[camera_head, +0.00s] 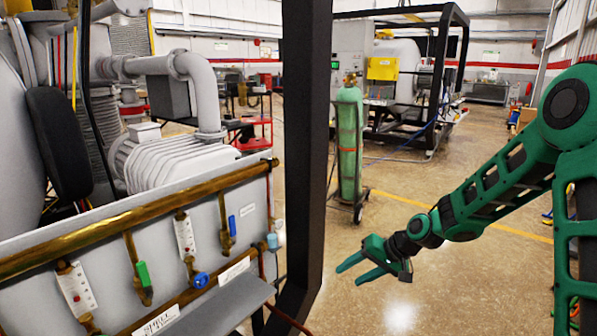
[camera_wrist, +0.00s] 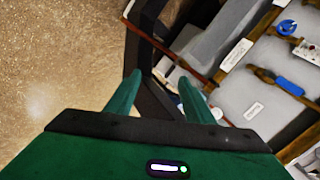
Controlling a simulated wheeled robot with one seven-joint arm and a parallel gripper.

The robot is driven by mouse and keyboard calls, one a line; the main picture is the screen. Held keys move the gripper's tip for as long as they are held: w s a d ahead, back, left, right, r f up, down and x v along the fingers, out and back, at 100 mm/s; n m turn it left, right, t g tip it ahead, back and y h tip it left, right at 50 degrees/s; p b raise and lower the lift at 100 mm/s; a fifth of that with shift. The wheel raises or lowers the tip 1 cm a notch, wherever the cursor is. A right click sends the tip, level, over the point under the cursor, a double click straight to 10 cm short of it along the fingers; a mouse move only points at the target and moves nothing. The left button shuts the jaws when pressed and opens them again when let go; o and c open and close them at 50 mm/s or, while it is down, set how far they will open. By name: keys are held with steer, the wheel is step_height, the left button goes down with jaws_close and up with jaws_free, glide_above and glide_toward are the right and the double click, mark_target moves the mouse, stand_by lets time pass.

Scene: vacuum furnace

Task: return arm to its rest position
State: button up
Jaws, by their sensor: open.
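My green gripper (camera_head: 358,263) is open and empty in the head view. It hangs above the bare floor, at the end of my arm reaching in from the right. Its fingers point left toward the black frame post of the furnace and stay apart from it in the picture. In the wrist view, the two fingers of the gripper (camera_wrist: 158,92) are spread with nothing between them. Behind them lie the black frame and the furnace's pipe panel.
The grey panel (camera_head: 60,315) at left carries a brass pipe (camera_head: 135,217), a green-handled valve (camera_head: 143,273) and a blue knob (camera_head: 200,280). A black post (camera_head: 304,130) stands left of my gripper. A green gas cylinder (camera_head: 349,140) stands on a cart behind. The floor (camera_head: 470,290) is clear.

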steer(key=s+d+r+m+g+h, duration=0.1)
steer(key=s+d+r+h, duration=0.25)
steer(key=s+d, duration=0.55)
steer(key=s+d+r+g+h, duration=0.1)
steer(key=s+d+r+h, duration=0.3)
steer(key=s+d, duration=0.5)
steer(key=s+d+r+m+g, duration=0.1)
steer(key=s+d+r, duration=0.2)
steer(key=s, duration=0.7)
steer(key=s+d+r+m+g, duration=0.1)
steer(key=s+d+r+m, duration=0.1)
steer(key=s, duration=0.9)
steer(key=shift+s+d+r+m+y, duration=0.15)
steer(key=shift+d+r+m+y, duration=0.25)
steer(key=shift+d, duration=0.55)
steer(key=shift+r, duration=0.15)
steer(key=c, duration=0.3)
steer(key=shift+c, duration=0.6)
